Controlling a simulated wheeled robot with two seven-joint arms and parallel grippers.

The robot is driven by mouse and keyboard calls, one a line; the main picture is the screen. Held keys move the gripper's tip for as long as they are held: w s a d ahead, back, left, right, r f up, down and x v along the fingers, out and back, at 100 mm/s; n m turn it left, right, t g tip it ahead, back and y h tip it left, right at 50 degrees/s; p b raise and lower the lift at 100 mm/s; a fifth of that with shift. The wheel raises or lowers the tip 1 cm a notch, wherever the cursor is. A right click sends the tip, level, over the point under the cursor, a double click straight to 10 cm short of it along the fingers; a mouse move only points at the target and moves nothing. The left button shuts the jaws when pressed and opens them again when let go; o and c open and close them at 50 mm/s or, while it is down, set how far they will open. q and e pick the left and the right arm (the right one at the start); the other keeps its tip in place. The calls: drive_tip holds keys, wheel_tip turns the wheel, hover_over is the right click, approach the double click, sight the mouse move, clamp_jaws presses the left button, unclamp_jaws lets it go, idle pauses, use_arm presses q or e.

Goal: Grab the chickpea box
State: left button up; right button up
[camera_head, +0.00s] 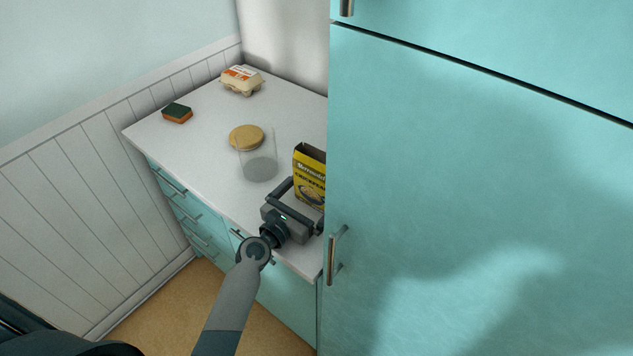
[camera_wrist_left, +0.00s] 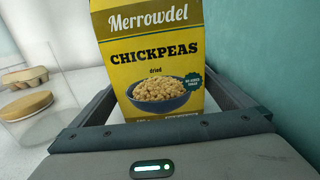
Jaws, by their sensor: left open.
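The yellow chickpea box (camera_head: 309,172) stands upright on the white counter, close beside the tall teal cabinet. My left gripper (camera_head: 299,196) is open at the box, with its fingers reaching toward the box's two sides. In the left wrist view the chickpea box (camera_wrist_left: 150,60) shows its labelled front, with a bowl of chickpeas printed on it. It stands between the two spread fingers of the gripper (camera_wrist_left: 160,118). The lower edge of the box is hidden behind the gripper. Contact between fingers and box cannot be told. My right gripper is not in view.
A clear glass jar (camera_head: 258,166) with a wooden lid (camera_head: 246,137) behind it stands left of the box. An egg carton (camera_head: 241,80) and a sponge (camera_head: 177,113) lie farther back. The teal cabinet (camera_head: 470,200) closes off the right side. The counter's left part (camera_head: 185,150) is free.

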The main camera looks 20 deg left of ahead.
sight(311, 166)
use_arm(q)
drive_tip(key=c, duration=1)
drive_tip(key=shift+r, duration=0.15)
wheel_tip(311, 166, up, 9)
drive_tip(key=shift+f+p, duration=0.15)
drive_tip(key=shift+p, duration=0.9)
drive_tip(key=shift+r, duration=0.55)
